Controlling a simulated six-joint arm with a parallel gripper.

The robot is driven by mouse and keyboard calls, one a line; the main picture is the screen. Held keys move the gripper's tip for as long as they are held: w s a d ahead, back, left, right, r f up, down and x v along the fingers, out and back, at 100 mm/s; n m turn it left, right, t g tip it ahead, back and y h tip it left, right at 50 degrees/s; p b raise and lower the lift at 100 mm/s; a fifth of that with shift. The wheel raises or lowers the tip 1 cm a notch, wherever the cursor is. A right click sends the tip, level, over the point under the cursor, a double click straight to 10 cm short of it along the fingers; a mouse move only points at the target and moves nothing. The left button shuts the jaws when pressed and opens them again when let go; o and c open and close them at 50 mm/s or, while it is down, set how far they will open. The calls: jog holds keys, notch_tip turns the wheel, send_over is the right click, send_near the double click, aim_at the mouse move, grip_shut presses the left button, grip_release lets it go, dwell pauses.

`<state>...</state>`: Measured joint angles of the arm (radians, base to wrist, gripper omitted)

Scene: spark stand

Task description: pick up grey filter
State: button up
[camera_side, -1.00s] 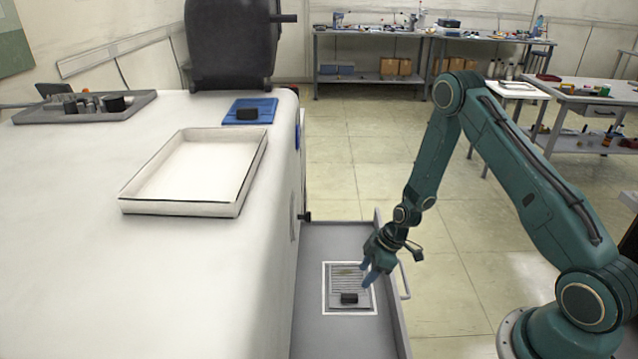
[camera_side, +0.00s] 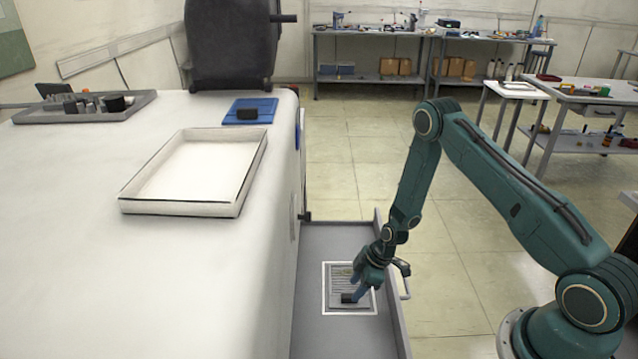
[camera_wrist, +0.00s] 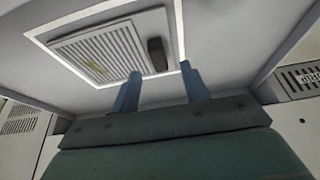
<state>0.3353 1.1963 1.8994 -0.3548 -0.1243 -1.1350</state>
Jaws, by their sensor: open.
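The grey filter (camera_side: 341,273) is a flat ribbed panel with a black block-shaped handle (camera_side: 349,298) at its near end. It lies inside a white outlined square on the floor of the grey drawer (camera_side: 318,240). In the wrist view the filter (camera_wrist: 100,52) shows yellowish stains, and its handle (camera_wrist: 157,54) is just beyond my fingertips. My gripper (camera_side: 358,290) points down over the handle, its blue fingers apart. In the wrist view my gripper (camera_wrist: 163,74) is open with nothing between the fingers. The side view does not show the exact gap to the handle.
An empty white tray (camera_side: 128,207) stands on the white machine top. Behind it are a blue pad (camera_side: 268,104) with a black block and a grey tray (camera_side: 40,117) of small dark parts. The drawer's right wall (camera_side: 391,275) and handle are close to my gripper.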

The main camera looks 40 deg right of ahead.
aim_at(350, 295)
jog(key=shift+x, duration=1.85)
jog(key=shift+d, duration=0.1)
grip_shut()
jog(key=shift+r, duration=0.1)
notch_tip(350, 295, up, 20)
dwell(0.5)
